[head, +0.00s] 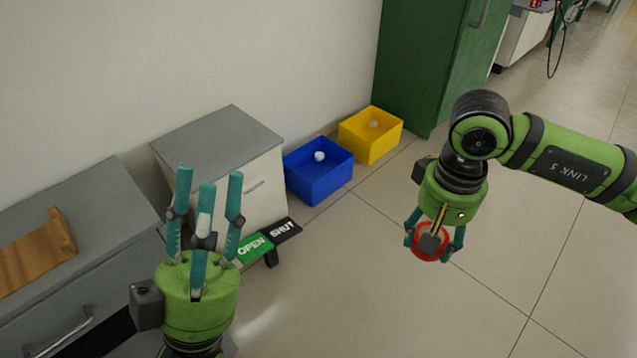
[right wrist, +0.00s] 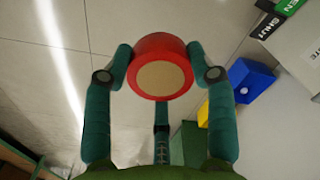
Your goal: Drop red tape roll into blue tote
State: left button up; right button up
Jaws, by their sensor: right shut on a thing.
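The red tape roll (right wrist: 160,52) is a red ring with a tan core, held between the fingertips of my right gripper (right wrist: 160,62). In the head view the roll (head: 420,254) shows partly behind the right gripper (head: 433,243), held up in the air right of the totes. The blue tote (head: 318,185) stands on the floor against the wall, with a small white ball inside. It also shows at the right in the right wrist view (right wrist: 248,80). My left gripper (head: 206,190) is open and empty, fingers pointing up, at the lower left.
A yellow tote (head: 378,147) with a pale ball stands right of the blue one, before a green cabinet (head: 425,60). A grey-topped box (head: 222,140) stands left, with OPEN (head: 252,248) and SHUT (head: 282,230) signs by it. The floor between blue tote and right gripper is clear.

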aim_at(313, 170)
jog(key=k+u, duration=0.1)
jog(key=u, duration=0.55)
jog(key=k+j+u, duration=0.1)
jog(key=u, duration=0.25)
jog(key=i+l+u, duration=0.15)
jog(key=l, duration=0.15)
jog(key=i+l+u, duration=0.15)
jog(key=l, duration=0.2)
jog(key=i+l+u, duration=0.15)
jog(key=l, duration=0.2)
jog(key=l+u, duration=0.15)
jog(key=l, duration=0.2)
jog(key=i+l, duration=0.1)
jog(key=l, duration=0.25)
jog(key=i+l, duration=0.15)
jog(key=l, duration=0.2)
jog(key=i+l, duration=0.1)
jog(key=l, duration=0.25)
jog(key=i+l, duration=0.1)
jog(key=l, duration=0.25)
jog(key=i+l, duration=0.15)
jog(key=l, duration=0.2)
